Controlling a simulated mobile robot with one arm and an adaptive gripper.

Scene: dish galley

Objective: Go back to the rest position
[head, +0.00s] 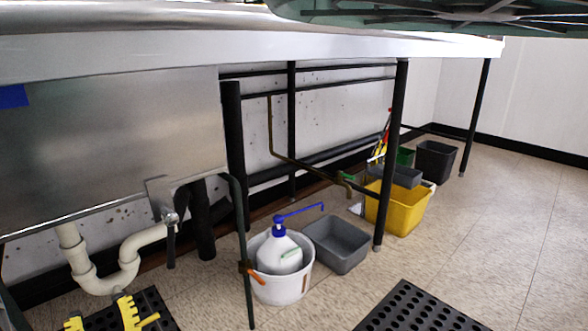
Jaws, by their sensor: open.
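My gripper is not in the head view, so I cannot see its fingers or what is near them. The head view looks low, beneath a long pale counter (300,46) on dark legs. The task names no object of its own.
A metal sink basin (110,140) and white drain pipe (128,262) hang at left. On the floor stand a white bucket (283,290) with a pump bottle (279,254), a grey tub (337,248) and a yellow bucket (398,212). A black mat (425,308) lies in front; right floor is clear.

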